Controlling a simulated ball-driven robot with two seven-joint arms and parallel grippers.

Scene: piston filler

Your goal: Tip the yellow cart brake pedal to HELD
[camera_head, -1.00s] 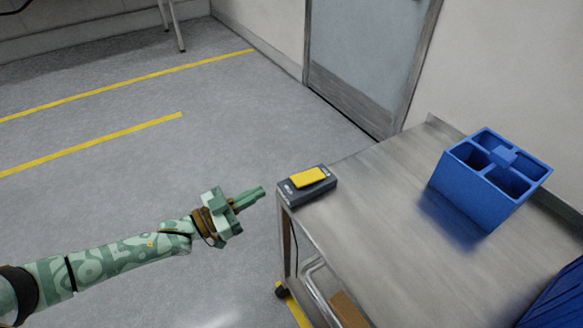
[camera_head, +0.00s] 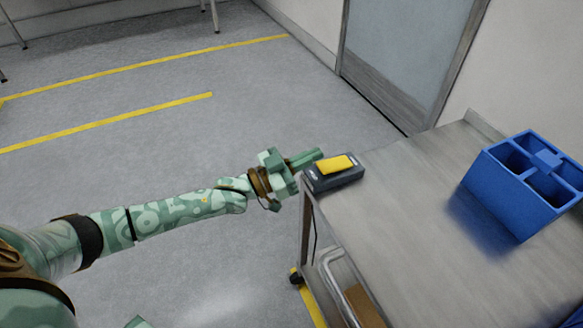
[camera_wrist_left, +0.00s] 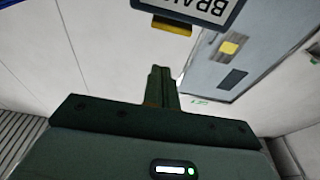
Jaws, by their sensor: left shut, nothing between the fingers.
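A yellow edge of the pedal (camera_wrist_left: 171,25) shows below the plate.
A blue divided caddy (camera_head: 525,185) stands on the cart to the right of the brake box. The cart top between them is clear. A grey door (camera_head: 410,50) is behind the cart. The floor to the left has yellow lines and is open.

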